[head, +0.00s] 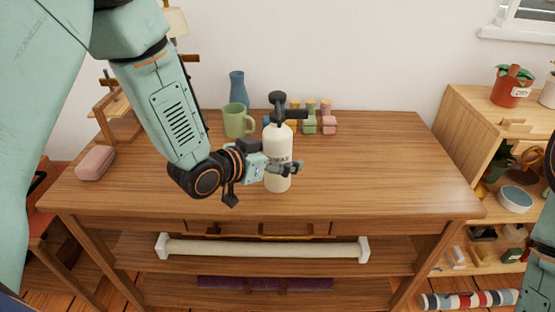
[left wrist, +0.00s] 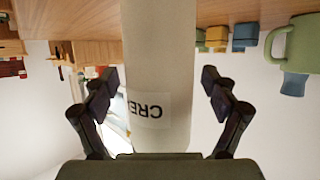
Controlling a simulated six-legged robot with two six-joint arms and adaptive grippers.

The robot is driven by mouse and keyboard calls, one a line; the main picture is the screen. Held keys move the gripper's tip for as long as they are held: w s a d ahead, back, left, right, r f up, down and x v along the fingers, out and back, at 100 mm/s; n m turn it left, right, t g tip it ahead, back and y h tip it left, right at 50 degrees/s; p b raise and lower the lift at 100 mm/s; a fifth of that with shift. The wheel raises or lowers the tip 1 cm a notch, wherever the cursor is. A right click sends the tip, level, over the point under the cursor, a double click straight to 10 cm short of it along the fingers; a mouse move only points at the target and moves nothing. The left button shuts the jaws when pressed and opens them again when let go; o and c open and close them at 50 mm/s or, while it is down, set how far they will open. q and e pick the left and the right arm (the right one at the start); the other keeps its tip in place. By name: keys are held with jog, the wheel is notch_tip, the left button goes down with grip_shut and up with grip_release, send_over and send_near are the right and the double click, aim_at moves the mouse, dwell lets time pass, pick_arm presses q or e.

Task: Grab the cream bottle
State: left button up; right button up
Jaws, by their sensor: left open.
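The cream bottle (head: 277,147) is a white pump bottle with a dark pump head. It stands upright near the front middle of the wooden table. In the left wrist view, the bottle (left wrist: 158,50) fills the middle, with a label reading "CRE" upside down. My left gripper (head: 287,169) is at the lower part of the bottle. In the left wrist view, my left gripper (left wrist: 159,84) is open, one finger on each side of the bottle, with gaps between. My right gripper is not in view.
On the wooden table (head: 390,165), a green mug (head: 238,121) and a blue vase (head: 237,88) stand behind the bottle. Several small coloured blocks (head: 310,122) are at the back. A pink rounded block (head: 95,163) lies far left. The table's right side is clear.

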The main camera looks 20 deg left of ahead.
pick_arm(q)
jog(key=shift+a+r, duration=0.1)
jog(key=shift+c, duration=0.2)
jog(key=c, duration=1.5)
